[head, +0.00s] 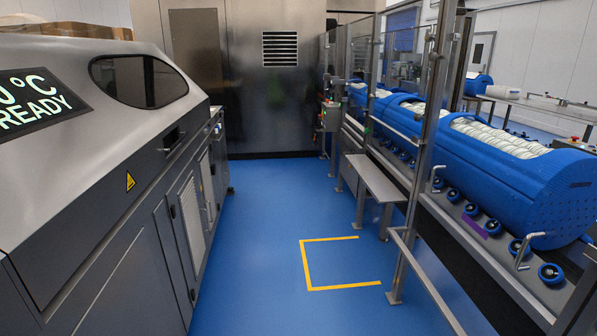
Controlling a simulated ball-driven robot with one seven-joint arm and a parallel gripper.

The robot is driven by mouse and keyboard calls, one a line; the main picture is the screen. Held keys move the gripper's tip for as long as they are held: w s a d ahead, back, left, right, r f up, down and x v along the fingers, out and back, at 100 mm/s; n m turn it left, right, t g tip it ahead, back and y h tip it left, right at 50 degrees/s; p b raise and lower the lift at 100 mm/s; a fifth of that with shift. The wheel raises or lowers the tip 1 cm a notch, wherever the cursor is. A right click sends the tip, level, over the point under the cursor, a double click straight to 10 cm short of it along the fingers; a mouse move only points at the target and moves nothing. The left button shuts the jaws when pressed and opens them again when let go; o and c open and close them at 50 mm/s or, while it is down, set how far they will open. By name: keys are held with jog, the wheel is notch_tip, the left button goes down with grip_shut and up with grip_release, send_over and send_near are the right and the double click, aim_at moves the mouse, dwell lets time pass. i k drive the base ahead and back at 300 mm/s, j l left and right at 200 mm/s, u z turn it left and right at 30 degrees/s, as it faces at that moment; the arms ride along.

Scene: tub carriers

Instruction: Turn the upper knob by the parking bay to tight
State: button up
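The parking bay (304,265) is an open-sided yellow outline on the blue floor, right of centre. It is empty. Beside it on the right runs a steel frame with a tall post (415,200). I cannot make out for certain which part is the upper knob, or how it is set. Bent metal handles show along the frame, one lower right (527,243) and one further up (436,176). My gripper is not in view.
A grey machine (130,190) with a lit display lines the left. Blue perforated tubs (500,170) lie on a line with rollers at right. A steel bench (375,178) stands beyond the bay. A steel wall (270,100) closes the far end. The aisle floor between is clear.

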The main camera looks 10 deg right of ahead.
aim_at(428, 37)
jog(key=i+z, duration=0.1)
jog(key=i, duration=0.5)
jog(key=i+j+z, duration=0.1)
jog(key=i, duration=0.55)
jog(key=i+j+z, duration=0.1)
jog(key=i, duration=0.5)
jog(key=i+j+z, duration=0.35)
jog(key=i, duration=0.2)
jog(key=i+j+z, duration=0.35)
jog(key=i, duration=0.15)
